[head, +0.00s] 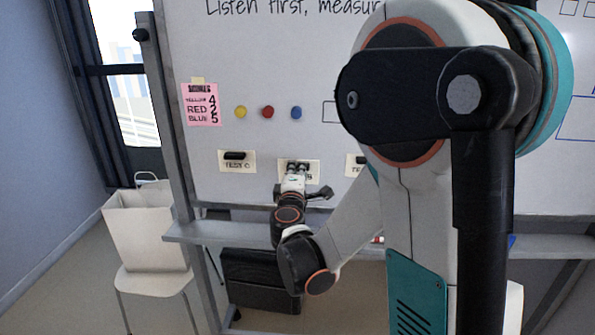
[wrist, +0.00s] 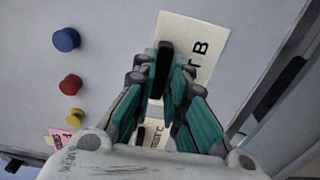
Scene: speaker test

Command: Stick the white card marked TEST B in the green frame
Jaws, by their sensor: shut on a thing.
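The white card marked TEST B (head: 314,170) lies flat against the whiteboard, between two similar cards. In the wrist view, the card (wrist: 192,33) shows the letters "T B" and a black grip (wrist: 164,60) on its face. My gripper (head: 297,167) is at the card, with its fingers (wrist: 163,78) shut around the black grip. The gripper covers part of the card in both views. I cannot make out a green frame; my arm hides much of the board's right side, where parts of other outlines show.
The TEST C card (head: 237,162) is to the left, and another card (head: 355,165) is partly hidden to the right. Yellow (head: 240,112), red (head: 267,112) and blue (head: 296,113) magnets sit above. A ledge (head: 220,233) runs below; a chair with a white bag (head: 148,232) stands left.

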